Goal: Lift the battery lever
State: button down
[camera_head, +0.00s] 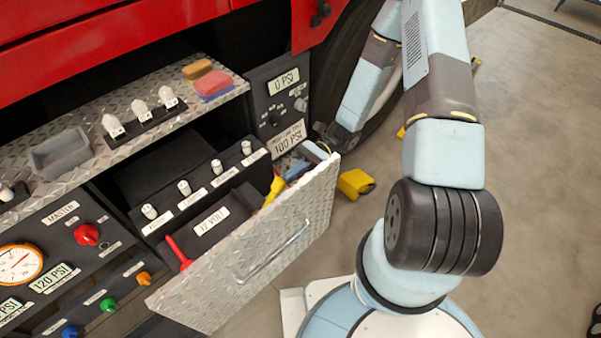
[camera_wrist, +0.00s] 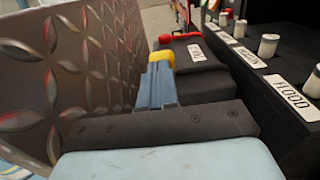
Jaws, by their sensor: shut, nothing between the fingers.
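The battery lever, a red handle (camera_head: 177,250), sits at the left end of the dark box labelled 12 VOLT (camera_head: 237,200), behind the fold-out metal panel. It also shows in the wrist view as a red bar (camera_wrist: 181,37), beyond the fingertips. My gripper (camera_head: 273,189) is blue with yellow fingertips, which also show in the wrist view (camera_wrist: 162,60). It is shut and empty, reaching down into the gap between the panel and the box, to the right of the lever and apart from it. The lever's lower end is close to the panel.
The diamond-plate panel (camera_head: 215,285) with a handle stands close along my gripper. Several white knobs (camera_head: 184,187) line the ledge above the box. A control panel with a red MASTER knob (camera_head: 86,235) is at left. A yellow block (camera_head: 355,183) lies on the floor.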

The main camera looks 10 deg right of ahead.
dwell(0.5)
jog(key=f+v, duration=0.1)
jog(key=v, duration=1.2)
jog(key=shift+f, duration=0.4)
